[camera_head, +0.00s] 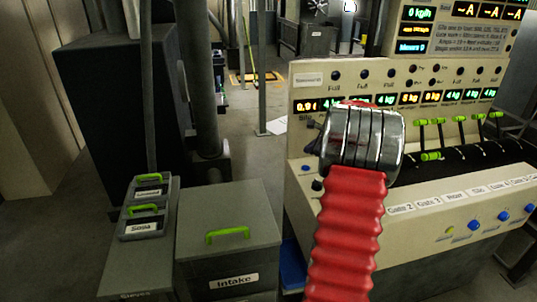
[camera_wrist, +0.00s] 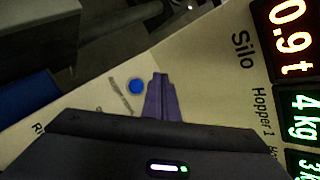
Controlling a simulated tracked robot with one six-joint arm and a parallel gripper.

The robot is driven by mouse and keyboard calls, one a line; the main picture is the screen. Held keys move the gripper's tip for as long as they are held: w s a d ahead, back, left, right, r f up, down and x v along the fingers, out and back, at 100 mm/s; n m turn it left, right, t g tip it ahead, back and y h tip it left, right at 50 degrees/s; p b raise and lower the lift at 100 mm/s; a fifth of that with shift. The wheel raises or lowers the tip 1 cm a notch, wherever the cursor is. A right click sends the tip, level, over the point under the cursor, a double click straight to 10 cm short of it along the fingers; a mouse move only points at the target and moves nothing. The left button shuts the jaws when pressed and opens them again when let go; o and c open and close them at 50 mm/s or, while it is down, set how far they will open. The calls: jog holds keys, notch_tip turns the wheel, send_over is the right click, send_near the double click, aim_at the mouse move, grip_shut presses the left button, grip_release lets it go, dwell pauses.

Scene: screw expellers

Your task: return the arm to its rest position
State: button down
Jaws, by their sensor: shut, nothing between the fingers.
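My arm shows in the head view as a red ribbed sleeve (camera_head: 346,235) rising to a shiny metal joint (camera_head: 362,140). It stands in front of the left part of the control panel (camera_head: 430,205). In the wrist view my gripper (camera_wrist: 160,78) is a dark purple pair of fingers, shut and empty. It is in front of the cream panel face, beside a blue button (camera_wrist: 136,86). I cannot tell whether it touches the panel.
The panel carries lit displays (camera_head: 408,98), green-handled levers (camera_head: 430,156) and blue knobs (camera_head: 503,216). Left of my arm stand an "Intake" box (camera_head: 228,255) with a green handle and smaller switch boxes (camera_head: 148,205). A dark cabinet (camera_head: 115,105) and pipe (camera_head: 200,80) stand behind. Open floor (camera_head: 245,155) lies between.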

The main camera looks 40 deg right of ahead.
dwell(0.3)
jog(key=shift+s+a+f+n, duration=0.15)
jog(key=shift+a+f+n, duration=0.05)
jog(key=shift+n, duration=0.5)
jog(key=s+a+f+n, duration=0.1)
jog(key=s+a+f+n+y, duration=0.1)
jog(key=f, duration=0.1)
jog(key=s+a+f+n+g, duration=0.1)
jog(key=shift+a+f, duration=0.15)
jog(key=shift+a, duration=0.25)
jog(key=s+a+r+n, duration=0.4)
jog(key=a+n, duration=0.4)
jog(key=a, duration=1)
jog(key=s+a+r+n+g+y, duration=0.1)
jog(key=s+a+r+n, duration=0.3)
jog(key=a, duration=1.4)
jog(key=s+a+r+n+g+y, duration=0.1)
jog(key=s+a+r+n, duration=0.3)
jog(key=s+a+n, duration=0.5)
jog(key=a+n, duration=0.5)
jog(key=a, duration=0.4)
jog(key=shift+s+a+r, duration=0.2)
jog(key=shift+a+r, duration=0.15)
jog(key=shift+d, duration=0.1)
